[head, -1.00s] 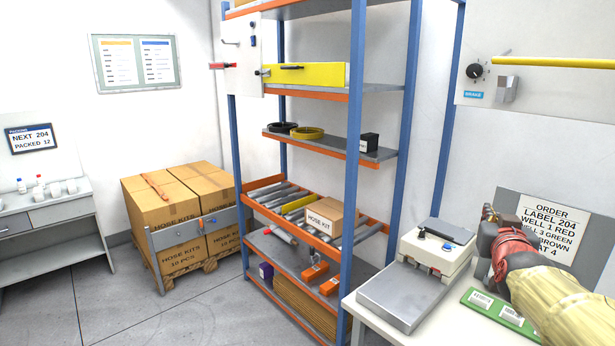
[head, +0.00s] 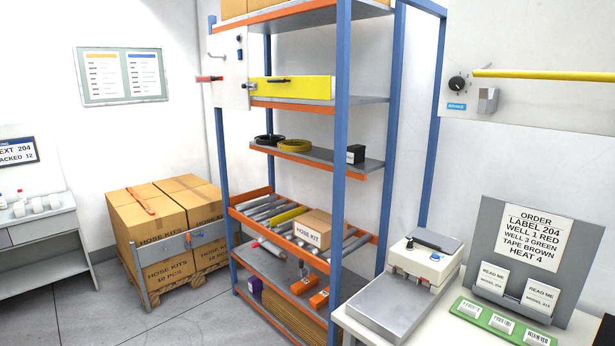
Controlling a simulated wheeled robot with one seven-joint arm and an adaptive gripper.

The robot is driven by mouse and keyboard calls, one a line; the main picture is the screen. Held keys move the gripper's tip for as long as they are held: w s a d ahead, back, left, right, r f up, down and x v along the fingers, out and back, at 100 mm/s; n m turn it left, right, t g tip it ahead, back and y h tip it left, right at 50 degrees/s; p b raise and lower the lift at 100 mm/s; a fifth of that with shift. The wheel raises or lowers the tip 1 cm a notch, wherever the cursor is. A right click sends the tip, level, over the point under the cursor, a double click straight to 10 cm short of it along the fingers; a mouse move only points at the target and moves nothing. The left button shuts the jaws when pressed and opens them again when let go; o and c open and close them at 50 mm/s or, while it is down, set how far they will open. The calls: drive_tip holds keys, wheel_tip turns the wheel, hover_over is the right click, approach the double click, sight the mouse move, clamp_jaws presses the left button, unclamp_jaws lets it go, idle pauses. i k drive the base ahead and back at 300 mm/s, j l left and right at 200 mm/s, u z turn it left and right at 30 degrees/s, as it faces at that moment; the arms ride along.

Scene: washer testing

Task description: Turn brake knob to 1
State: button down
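The brake knob (head: 457,84) is a round black dial on the pale panel (head: 540,40) at the upper right. Tick marks surround it, but its exact pointer setting is too small to read. A blue label reading BRAKE (head: 457,106) sits just below it. A grey block-like fitting (head: 488,100) is to the lower right of the knob, and a yellow bar (head: 545,75) runs right from near it. My gripper is not in view; only a dark red sliver, possibly my arm, shows at the lower right edge.
Below the panel is a white bench (head: 375,338) with a scale-like device (head: 425,262), a green strip of labels (head: 500,322) and an order board (head: 535,235) holding READ ME cards. A blue-posted shelf rack (head: 342,180) stands left of the bench. Floor shows at the lower left.

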sight(455, 83)
drive_tip(key=z, duration=0.95)
drive_tip(key=i+j+z, duration=0.2)
drive_tip(key=j+z, duration=0.2)
drive_tip(key=i+j+z, duration=0.15)
drive_tip(key=j+z, duration=0.25)
drive_tip(key=j, duration=0.25)
drive_tip(key=j+z, duration=0.4)
drive_tip(key=j, duration=0.15)
drive_tip(key=j+z, duration=0.45)
drive_tip(key=j, duration=0.15)
